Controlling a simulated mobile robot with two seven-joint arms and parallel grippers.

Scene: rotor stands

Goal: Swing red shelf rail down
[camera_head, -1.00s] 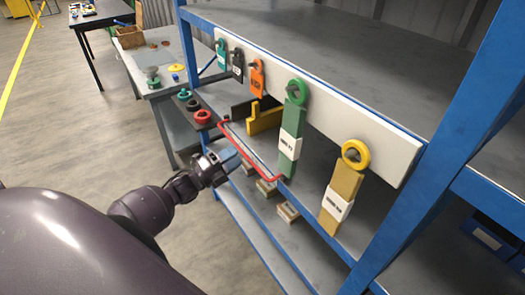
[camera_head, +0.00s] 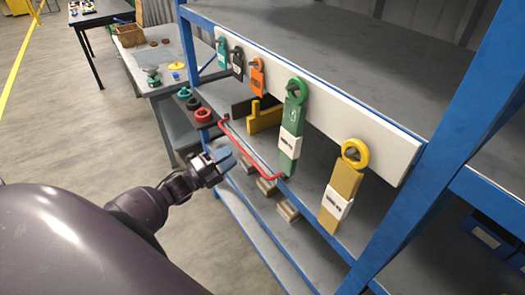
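The red shelf rail (camera_head: 241,152) is a thin bent bar along the front edge of the blue-framed shelf, at the middle of the view. Its right end meets the edge below the green tag, and its left end is near the red ring. My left gripper (camera_head: 224,160) is just left of the rail, in front of the shelf. It looks apart from the rail, and I see nothing in it. Its fingers are too small and foreshortened to tell whether they are open. My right gripper is out of view.
Green (camera_head: 291,130) and yellow (camera_head: 342,190) tags hang on a white board (camera_head: 330,110), with smaller tags to their left. A yellow bracket (camera_head: 264,118) and small wooden blocks (camera_head: 288,211) sit on the shelves. A grey table (camera_head: 165,60) stands behind left. The floor at left is clear.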

